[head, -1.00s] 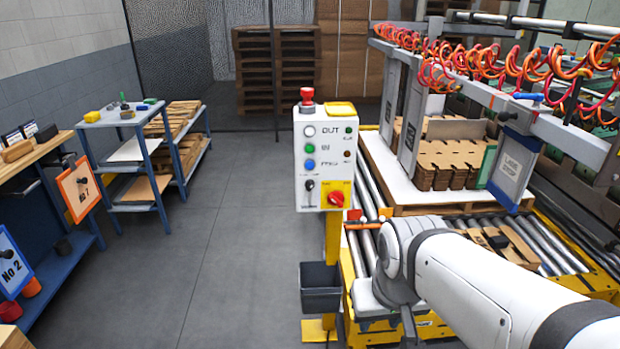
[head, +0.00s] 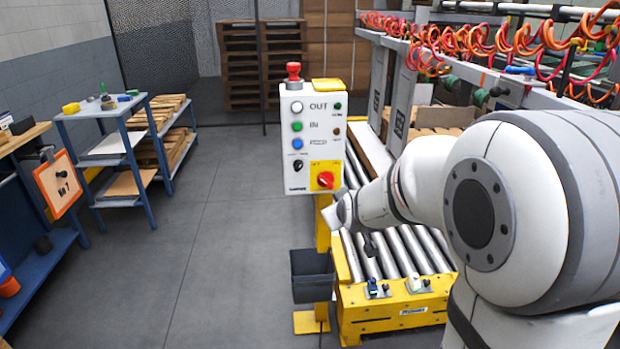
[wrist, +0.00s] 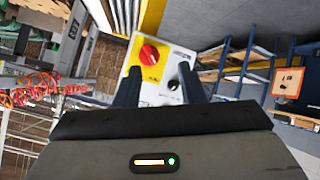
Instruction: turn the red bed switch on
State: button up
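The red bed switch (head: 325,180) is a red rotary knob on a yellow plate at the lower right of the white control box (head: 291,163). The wrist view shows the knob (wrist: 149,54) and its yellow plate, turned over in the picture, beyond my fingertips. A black knob (wrist: 173,85) lies beside the plate. My gripper (wrist: 157,78) is open, its two dark fingers apart with nothing held. The red knob appears slightly left of the middle of the gap; contact is not visible. In the head view my wrist is just below and right of the box, and the fingers cannot be made out clearly.
A red mushroom button (head: 293,72) tops the box; white, green and blue buttons are on its face. A dark bin (head: 312,277) hangs below by the yellow post. The roller conveyor (head: 400,255) lies to the right.

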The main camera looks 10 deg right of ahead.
aim_at(326, 183)
jog(key=shift+w+a+f+n+t+b, duration=0.1)
jog(key=shift+w+f+n+t+b, duration=0.8)
jog(key=shift+w, duration=2.65)
jog(key=shift+w+f+n+t+b, duration=0.35)
jog(key=shift+w+f+t, duration=1)
jog(key=shift+w, duration=2.2)
jog(key=shift+w+a+f+n+t+b, duration=0.1)
jog(key=shift+w+f+n+t+b, duration=0.8)
jog(key=shift+w, duration=2.65)
jog(key=shift+f+t+p, duration=0.2)
jog(key=shift+t+p, duration=0.05)
jog(key=shift+p, duration=0.15)
jog(key=shift+c, duration=0.3)
jog(key=shift+d, duration=0.15)
grip_shut()
